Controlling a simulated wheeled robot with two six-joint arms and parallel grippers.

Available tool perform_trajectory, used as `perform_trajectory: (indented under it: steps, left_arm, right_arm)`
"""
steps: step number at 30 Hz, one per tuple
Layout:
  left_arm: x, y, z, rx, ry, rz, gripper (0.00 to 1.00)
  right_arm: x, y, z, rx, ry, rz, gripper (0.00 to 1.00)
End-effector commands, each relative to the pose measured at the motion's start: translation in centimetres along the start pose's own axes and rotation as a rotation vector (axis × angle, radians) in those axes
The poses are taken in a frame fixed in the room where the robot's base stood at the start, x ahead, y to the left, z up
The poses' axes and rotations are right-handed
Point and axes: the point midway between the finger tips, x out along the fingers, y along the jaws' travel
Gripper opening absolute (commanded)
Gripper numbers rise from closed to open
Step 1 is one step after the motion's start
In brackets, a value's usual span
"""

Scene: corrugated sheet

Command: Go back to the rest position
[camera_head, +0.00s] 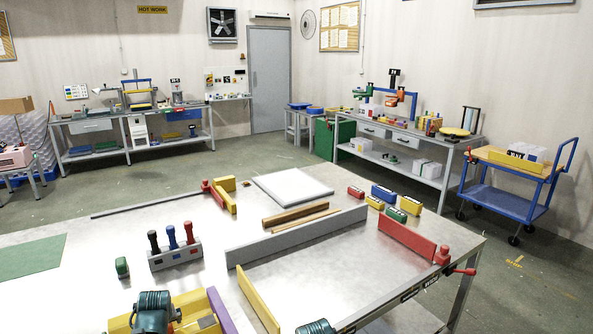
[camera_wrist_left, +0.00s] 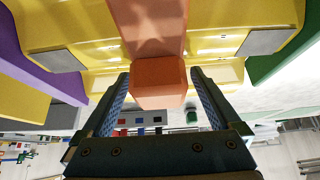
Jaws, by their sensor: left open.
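My left gripper (camera_head: 152,312) is at the bottom left of the head view, over a yellow object (camera_head: 198,304) on the bench. In the left wrist view its two fingers (camera_wrist_left: 160,84) stand apart. The squared end of an orange bar (camera_wrist_left: 158,82) shows between them, with yellow surfaces (camera_wrist_left: 75,60) behind it. Gaps show on both sides of the bar. My right gripper is only partly in the head view (camera_head: 316,327), at the bottom edge; its fingers are hidden.
A metal bench (camera_head: 120,222) fills the foreground. A grey holder (camera_head: 176,255) with three coloured handles stands beyond my left gripper, beside a small green block (camera_head: 122,267).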

Motion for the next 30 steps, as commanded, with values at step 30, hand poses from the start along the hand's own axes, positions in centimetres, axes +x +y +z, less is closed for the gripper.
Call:
perform_trajectory:
  steps: [30]
  left_arm:
    - [-7.3, 0.0, -4.6, 0.000, 0.000, 0.000, 0.97]
  right_arm:
    - [-8.6, 0.8, 0.5, 0.000, 0.000, 0.000, 0.71]
